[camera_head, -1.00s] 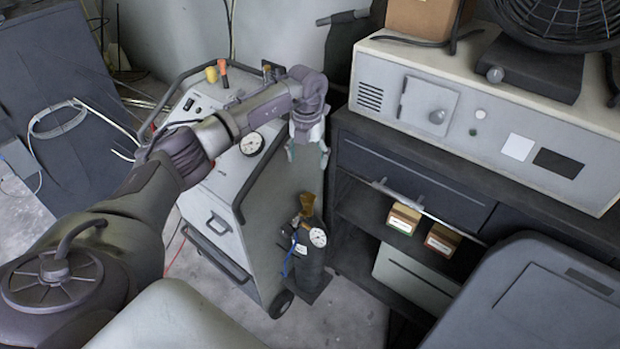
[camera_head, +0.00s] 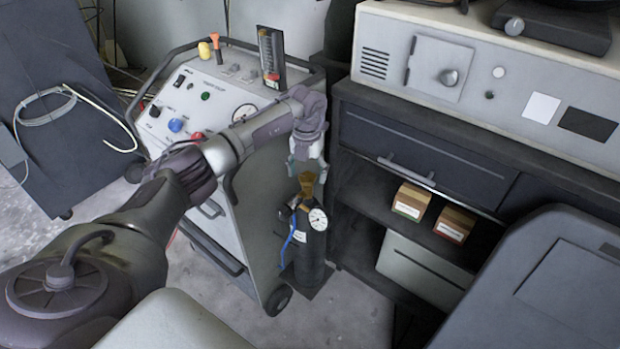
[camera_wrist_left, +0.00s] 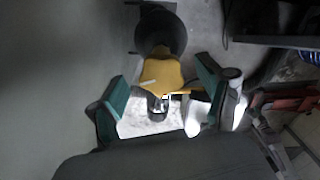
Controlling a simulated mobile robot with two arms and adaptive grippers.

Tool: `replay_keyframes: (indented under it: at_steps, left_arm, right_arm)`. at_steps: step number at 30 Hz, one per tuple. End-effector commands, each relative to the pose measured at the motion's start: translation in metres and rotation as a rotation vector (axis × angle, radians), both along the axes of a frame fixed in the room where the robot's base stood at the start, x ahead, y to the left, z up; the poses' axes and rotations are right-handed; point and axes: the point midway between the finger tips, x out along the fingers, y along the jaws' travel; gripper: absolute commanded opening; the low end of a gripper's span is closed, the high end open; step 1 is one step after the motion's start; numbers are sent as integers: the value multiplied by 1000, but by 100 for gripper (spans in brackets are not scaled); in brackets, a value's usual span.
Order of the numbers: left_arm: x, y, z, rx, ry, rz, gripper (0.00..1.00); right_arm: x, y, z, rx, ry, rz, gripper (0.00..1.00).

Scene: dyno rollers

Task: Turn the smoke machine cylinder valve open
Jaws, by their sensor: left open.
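The smoke machine cylinder (camera_head: 310,254) is a dark upright bottle beside the smoke machine (camera_head: 246,205), with a round white gauge (camera_head: 318,219) and a blue hose. Its valve handle (camera_head: 307,184) is yellow-brown on top. My left gripper (camera_head: 307,172) points down just above the valve, open. In the left wrist view the yellow valve handle (camera_wrist_left: 160,73) lies between and a little beyond the two green fingers of my left gripper (camera_wrist_left: 162,98), with a gap on each side. Whether the fingertips touch it I cannot tell. My right gripper is not in view.
A dark cabinet (camera_head: 430,150) with a drawer handle and a shelf holding two small boxes (camera_head: 412,201) stands close to the right of the cylinder. A grey machine (camera_head: 480,75) sits on top. A dark panel (camera_head: 60,110) leans at the left.

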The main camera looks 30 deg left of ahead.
Motion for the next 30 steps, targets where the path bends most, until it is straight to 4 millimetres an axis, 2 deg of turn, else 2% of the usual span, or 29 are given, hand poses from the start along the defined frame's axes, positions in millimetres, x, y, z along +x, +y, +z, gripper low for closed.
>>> replay_keyframes:
  at_steps: [5,16,23,30]
  left_arm:
    - [0,0,1,0,0,0,78]
    - [0,0,1,0,0,0,19]
    - [0,0,2,0,0,20,19]
    - [0,0,3,1,1,126,19]
  right_arm:
    - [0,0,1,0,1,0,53]
    - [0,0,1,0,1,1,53]
    - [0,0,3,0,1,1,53]
    - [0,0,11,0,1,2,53]
